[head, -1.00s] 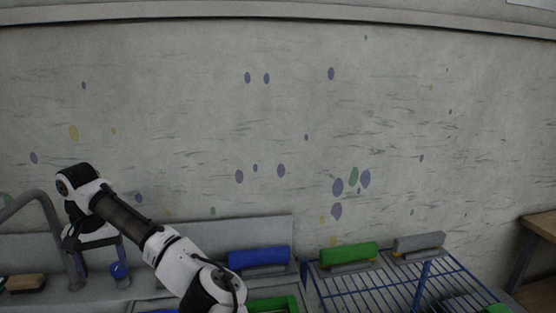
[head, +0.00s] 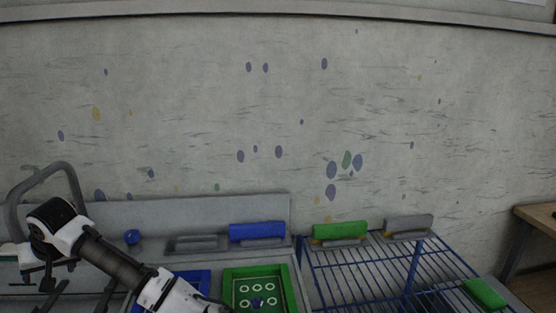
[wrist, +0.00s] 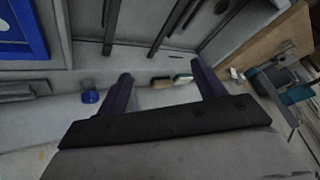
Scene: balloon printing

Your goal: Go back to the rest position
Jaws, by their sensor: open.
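My gripper (wrist: 163,82) is open in the wrist view, with its two dark purple fingers apart and nothing between them. In the head view my white and black arm reaches to the lower left, over the sink area; the fingertips there are hard to make out. A small round-topped blue object (head: 131,237) stands on the grey counter, right of my wrist and apart from it. It also shows in the wrist view (wrist: 89,96), left of the fingers.
A grey tap (head: 72,180) curves up just behind my wrist. A green tray (head: 283,274) with white rings and a blue tray (head: 196,276) lie near my forearm. A blue wire rack (head: 345,275) stands at the right. The wall space above is clear.

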